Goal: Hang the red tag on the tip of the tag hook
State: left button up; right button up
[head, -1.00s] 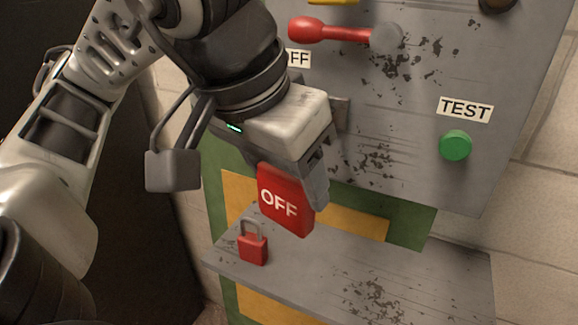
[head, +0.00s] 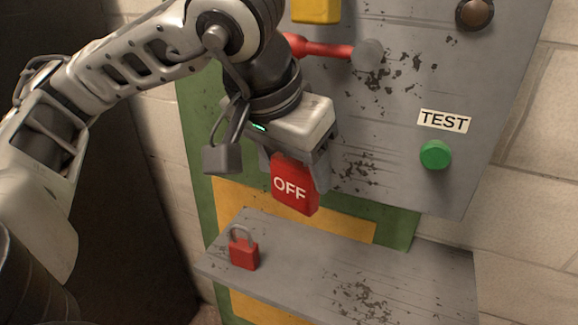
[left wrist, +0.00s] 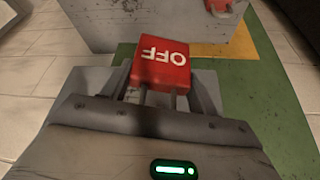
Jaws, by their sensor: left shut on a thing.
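The red tag (head: 294,187) with white OFF lettering hangs below my left gripper (head: 297,165) in the head view, above the shelf. My left gripper is shut on the tag's upper part. The tag also shows in the left wrist view (left wrist: 160,66), between the fingers (left wrist: 155,95), with its lettering upside down. I cannot make out the tag hook; my arm and gripper cover part of the panel. My right gripper is in neither view.
A grey shelf (head: 400,270) juts out below, with a red padlock (head: 243,250) at its left. The grey panel bears a red lever (head: 325,49), a green button (head: 436,155), a TEST label (head: 444,121), a brown knob (head: 475,13) and a yellow part (head: 316,10).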

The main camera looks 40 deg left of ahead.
pick_arm(q)
jog(key=w, duration=0.3)
jog(key=w+a+f+b, duration=0.1)
jog(key=w, duration=0.1)
jog(key=shift+a, duration=0.1)
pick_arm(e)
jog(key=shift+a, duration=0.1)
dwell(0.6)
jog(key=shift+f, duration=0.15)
pick_arm(q)
jog(key=o, duration=1.1)
jog(key=shift+c, duration=0.2)
